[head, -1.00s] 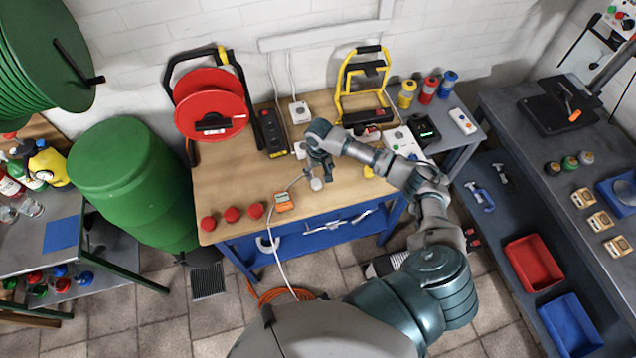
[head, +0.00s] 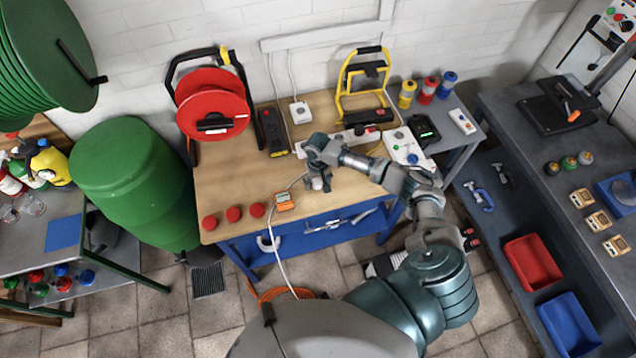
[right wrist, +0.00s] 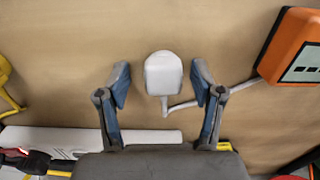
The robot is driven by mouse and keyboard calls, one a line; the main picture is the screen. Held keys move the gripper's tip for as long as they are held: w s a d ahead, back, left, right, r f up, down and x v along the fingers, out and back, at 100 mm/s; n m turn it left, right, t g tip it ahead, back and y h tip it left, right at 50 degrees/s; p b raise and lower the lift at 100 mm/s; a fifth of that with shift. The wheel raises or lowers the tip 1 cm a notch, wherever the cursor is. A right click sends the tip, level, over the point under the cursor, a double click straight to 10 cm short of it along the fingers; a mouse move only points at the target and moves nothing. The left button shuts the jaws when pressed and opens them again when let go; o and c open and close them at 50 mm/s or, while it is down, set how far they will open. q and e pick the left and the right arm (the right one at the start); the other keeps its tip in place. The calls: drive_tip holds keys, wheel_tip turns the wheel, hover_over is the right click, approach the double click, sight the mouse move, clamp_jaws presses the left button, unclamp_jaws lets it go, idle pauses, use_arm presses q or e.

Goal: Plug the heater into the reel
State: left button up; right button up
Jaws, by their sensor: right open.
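A white plug (right wrist: 163,72) with a white cord lies on the wooden workbench (head: 235,180). In the right wrist view it sits between the two spread fingers of my right gripper (right wrist: 160,76), with gaps on both sides. In the head view my right gripper (head: 318,181) is at the plug and partly hides it. The cord runs to the side of an orange box with a display (head: 284,201). The red cable reel (head: 212,105) stands at the bench's back left. I cannot pick out the heater for certain. My left gripper is not in view.
A white power strip (head: 345,142) and a yellow-framed stand (head: 365,85) are at the back of the bench. Several red knobs (head: 233,214) line its front left edge. A white cable hangs over the front edge. The bench's left middle is clear.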

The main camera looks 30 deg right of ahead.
sight(318, 182)
drive_tip(key=shift+a, duration=0.1)
drive_tip(key=shift+a+r, duration=0.1)
drive_tip(key=shift+c, duration=1.2)
drive_tip(key=c, duration=0.9)
drive_tip(key=shift+r, duration=0.1)
drive_tip(key=shift+r, duration=0.6)
wheel_tip(318, 182, up, 2)
drive_tip(key=shift+s+r, duration=0.1)
drive_tip(key=shift+s, duration=0.05)
drive_tip(key=s+a, duration=0.1)
drive_tip(key=s, duration=0.4)
drive_tip(key=s+a+r, duration=0.1)
drive_tip(key=s+a, duration=0.1)
drive_tip(key=s, duration=0.3)
drive_tip(key=s+a+b, duration=0.1)
drive_tip(key=s, duration=0.4)
drive_tip(key=shift+a+r, duration=0.2)
